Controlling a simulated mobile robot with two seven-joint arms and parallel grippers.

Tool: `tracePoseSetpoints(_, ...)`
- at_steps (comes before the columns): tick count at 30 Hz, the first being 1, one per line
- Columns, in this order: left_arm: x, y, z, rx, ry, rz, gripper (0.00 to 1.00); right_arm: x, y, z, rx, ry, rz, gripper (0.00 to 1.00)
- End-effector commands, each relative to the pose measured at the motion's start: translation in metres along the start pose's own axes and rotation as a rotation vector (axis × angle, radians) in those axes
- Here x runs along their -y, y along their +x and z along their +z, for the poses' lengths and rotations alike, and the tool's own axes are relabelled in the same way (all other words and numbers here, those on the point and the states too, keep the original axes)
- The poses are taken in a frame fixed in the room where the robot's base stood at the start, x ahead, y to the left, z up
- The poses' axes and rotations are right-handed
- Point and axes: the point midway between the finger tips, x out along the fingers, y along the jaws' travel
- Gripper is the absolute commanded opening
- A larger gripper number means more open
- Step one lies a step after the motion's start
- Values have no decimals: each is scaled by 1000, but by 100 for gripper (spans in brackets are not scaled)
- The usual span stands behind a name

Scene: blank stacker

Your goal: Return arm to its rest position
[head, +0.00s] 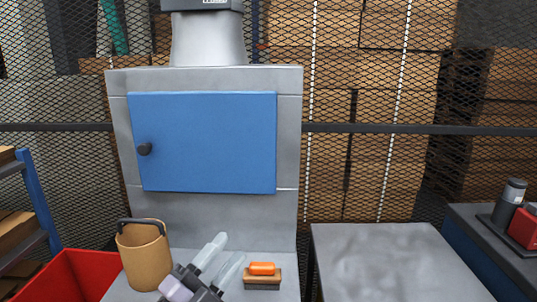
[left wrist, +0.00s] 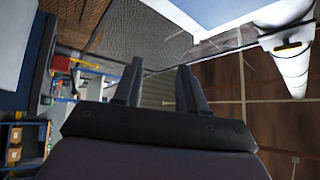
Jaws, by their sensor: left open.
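My left gripper (head: 231,248) shows at the bottom middle of the head view, its two pale fingers pointing up and to the right. It is open, with nothing between the fingers. In the left wrist view its two dark fingers (left wrist: 160,72) stand apart with empty space between them. It appears in front of the grey ledge, between a tan bucket and a small brush in the picture; I cannot tell its height above the ledge. My right gripper is in neither view.
A grey cabinet (head: 205,218) with a closed blue door (head: 210,140) stands behind. The tan bucket (head: 145,260) is left, the orange-topped brush (head: 262,276) right. A red bin (head: 75,278) is lower left. The grey table (head: 390,262) at right is bare.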

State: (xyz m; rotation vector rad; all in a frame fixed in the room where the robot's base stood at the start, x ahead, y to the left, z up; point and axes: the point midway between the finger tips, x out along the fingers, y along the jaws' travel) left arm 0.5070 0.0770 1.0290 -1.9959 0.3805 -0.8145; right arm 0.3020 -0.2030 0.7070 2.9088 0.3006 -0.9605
Motion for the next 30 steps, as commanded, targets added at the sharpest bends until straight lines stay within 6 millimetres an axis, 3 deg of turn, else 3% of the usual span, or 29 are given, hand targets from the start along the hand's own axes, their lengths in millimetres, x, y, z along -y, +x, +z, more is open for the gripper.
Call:
tracePoseSetpoints(3, -36, -46, 32, 198, -218, 42, 41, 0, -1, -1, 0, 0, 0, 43)
tracePoseSetpoints(9, -97, -140, 69, 541, -558, 106, 41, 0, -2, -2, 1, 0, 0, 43)
tracePoseSetpoints(13, -135, -211, 77, 768, -763, 144, 41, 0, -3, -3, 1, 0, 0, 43)
tracePoseSetpoints(18, -171, -293, 69, 1018, -969, 177, 41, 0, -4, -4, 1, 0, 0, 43)
tracePoseSetpoints(21, -183, -324, 62, 1111, -1042, 187, 41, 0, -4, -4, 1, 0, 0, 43)
tracePoseSetpoints(24, -188, -341, 58, 1162, -1081, 192, 41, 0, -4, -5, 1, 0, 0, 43)
tracePoseSetpoints(30, -190, -346, 56, 1177, -1094, 193, 41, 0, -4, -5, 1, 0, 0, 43)
